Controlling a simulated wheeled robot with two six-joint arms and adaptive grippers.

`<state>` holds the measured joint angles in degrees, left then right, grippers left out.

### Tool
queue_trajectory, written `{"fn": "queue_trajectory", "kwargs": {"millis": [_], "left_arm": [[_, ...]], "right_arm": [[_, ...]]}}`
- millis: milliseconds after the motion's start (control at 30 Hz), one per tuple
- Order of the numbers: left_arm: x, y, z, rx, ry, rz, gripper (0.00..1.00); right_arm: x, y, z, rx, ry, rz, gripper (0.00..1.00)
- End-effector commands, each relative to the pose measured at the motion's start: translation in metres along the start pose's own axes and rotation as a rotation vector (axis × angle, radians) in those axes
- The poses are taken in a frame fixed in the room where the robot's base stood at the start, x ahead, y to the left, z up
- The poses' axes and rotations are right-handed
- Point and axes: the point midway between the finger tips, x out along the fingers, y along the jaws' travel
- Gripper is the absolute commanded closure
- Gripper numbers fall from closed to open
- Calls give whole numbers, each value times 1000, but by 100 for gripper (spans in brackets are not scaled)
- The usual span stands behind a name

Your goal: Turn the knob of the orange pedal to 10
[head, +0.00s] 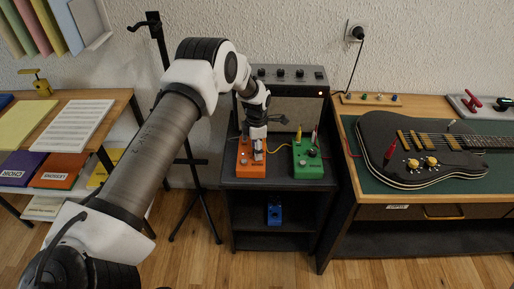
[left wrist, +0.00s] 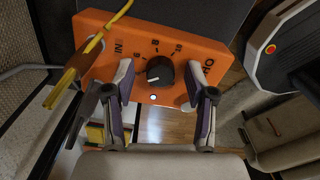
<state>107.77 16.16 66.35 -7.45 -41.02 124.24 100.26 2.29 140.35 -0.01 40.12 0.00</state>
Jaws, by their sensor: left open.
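The orange pedal (head: 244,168) stands on the left of the dark shelf top in the head view. Its face (left wrist: 100,72) fills the upper middle of the left wrist view, with the marks 6, 8 and 10 beyond its black knob (left wrist: 160,71). A small white mark shows on the knob's lower left, away from the 10. My left gripper (head: 258,155) is over the pedal and hides part of it. In the left wrist view its fingers (left wrist: 161,88) are open, one on each side of the knob, with gaps. My right gripper is not in view.
An amplifier (head: 290,75) is behind. A blue pedal (head: 274,213) sits on the lower shelf. A guitar (head: 400,150) lies on the right bench.

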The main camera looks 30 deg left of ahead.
Motion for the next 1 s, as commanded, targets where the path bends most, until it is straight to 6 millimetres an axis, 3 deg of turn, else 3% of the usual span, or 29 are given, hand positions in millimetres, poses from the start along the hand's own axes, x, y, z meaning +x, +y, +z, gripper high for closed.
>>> {"fn": "queue_trajectory", "kwargs": {"millis": [100, 167, 267, 300, 667, 1000], "left_arm": [[-1, 0, 0, 0, 0, 0, 44], [-1, 0, 0, 0, 0, 0, 62], [-1, 0, 0, 0, 0, 0, 97], [-1, 0, 0, 0, 0, 0, 100], [0, 0, 0, 24, 0, -1, 100], [0, -1, 0, 199, 1, -2, 100]], "right_arm": [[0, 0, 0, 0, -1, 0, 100], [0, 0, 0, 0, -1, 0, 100], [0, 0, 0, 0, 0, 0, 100], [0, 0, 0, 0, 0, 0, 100], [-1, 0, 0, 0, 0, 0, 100], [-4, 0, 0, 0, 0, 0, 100]]}}
